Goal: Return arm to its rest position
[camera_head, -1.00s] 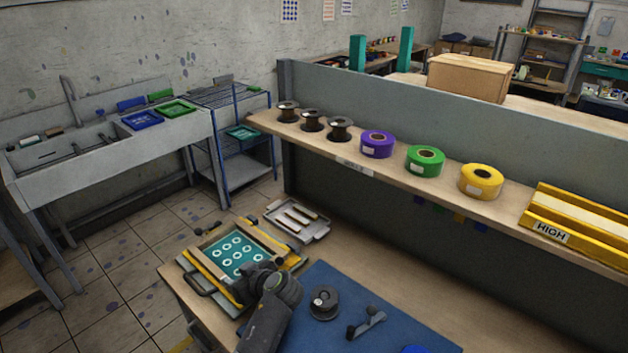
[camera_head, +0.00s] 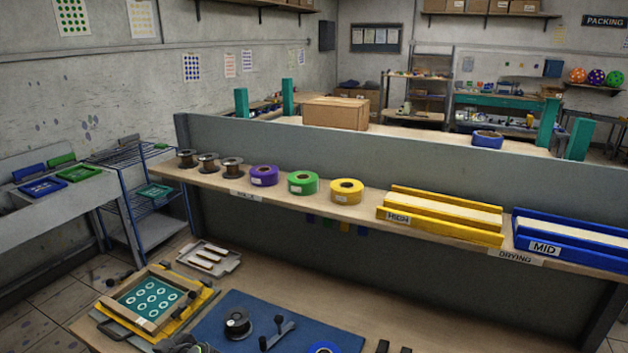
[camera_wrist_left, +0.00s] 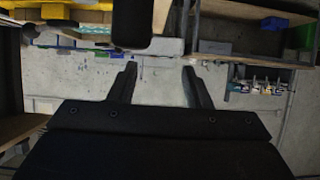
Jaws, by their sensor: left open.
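My left gripper (camera_wrist_left: 159,86) shows in the left wrist view with its two dark fingers apart and nothing between them. In the head view only a dark piece of my left arm shows at the bottom edge, by the near left corner of the blue mat (camera_head: 208,325). My left gripper cannot be made out for certain there. Two small dark upright tips stand at the bottom edge to the right of the mat; I cannot tell what they belong to. My right gripper is not seen clearly in any view.
A framed screen (camera_head: 151,298) and a metal tray (camera_head: 209,258) lie left on the table. A dark spool (camera_head: 237,323) rests on the mat. The shelf behind holds tape rolls, a yellow rack (camera_head: 440,219) and a blue rack (camera_head: 570,242). Table right of the mat looks mostly clear.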

